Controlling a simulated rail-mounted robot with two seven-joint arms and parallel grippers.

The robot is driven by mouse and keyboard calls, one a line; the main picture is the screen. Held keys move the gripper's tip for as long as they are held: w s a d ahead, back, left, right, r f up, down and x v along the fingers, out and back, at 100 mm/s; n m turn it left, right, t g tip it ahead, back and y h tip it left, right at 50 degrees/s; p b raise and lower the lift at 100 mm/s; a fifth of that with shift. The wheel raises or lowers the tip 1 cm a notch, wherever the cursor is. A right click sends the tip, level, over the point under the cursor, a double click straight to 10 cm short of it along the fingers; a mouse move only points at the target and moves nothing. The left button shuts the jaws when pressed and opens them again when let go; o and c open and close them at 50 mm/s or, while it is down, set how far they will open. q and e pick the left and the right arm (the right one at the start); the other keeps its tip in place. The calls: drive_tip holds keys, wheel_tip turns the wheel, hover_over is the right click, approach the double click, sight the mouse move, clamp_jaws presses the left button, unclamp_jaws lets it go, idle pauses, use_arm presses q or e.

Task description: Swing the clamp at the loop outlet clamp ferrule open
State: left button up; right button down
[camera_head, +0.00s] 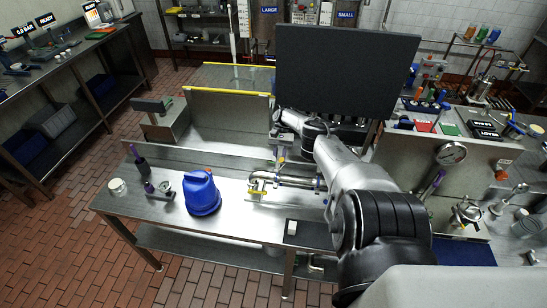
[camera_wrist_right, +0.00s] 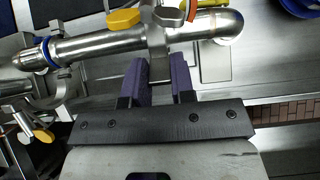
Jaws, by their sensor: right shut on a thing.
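The pipe loop (camera_head: 295,181) is a bright metal tube on the steel bench. In the right wrist view the tube (camera_wrist_right: 105,43) runs across the top, with a blue ring near its left end. A metal clamp (camera_wrist_right: 167,16) sits around the tube near the top centre, with an orange-yellow wing nut (camera_wrist_right: 123,18) beside it. My right gripper (camera_wrist_right: 160,78) has its purple fingers on either side of a flat metal part extending down from this clamp, and is shut on it. My left gripper is out of view.
A blue jug (camera_head: 202,193) stands on the bench left of the loop. Another clamp with an orange nut (camera_wrist_right: 43,135) hangs at the wrist view's lower left. A dark panel (camera_head: 345,70) blocks part of the background.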

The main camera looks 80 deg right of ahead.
drive_tip(key=c, duration=1)
unclamp_jaws()
drive_tip(key=shift+o, duration=0.2)
drive_tip(key=shift+d, duration=0.15)
drive_tip(key=b+v, duration=0.7)
drive_tip(key=b, duration=0.1)
drive_tip(key=shift+b, duration=0.35)
drive_tip(key=shift+r, duration=0.15)
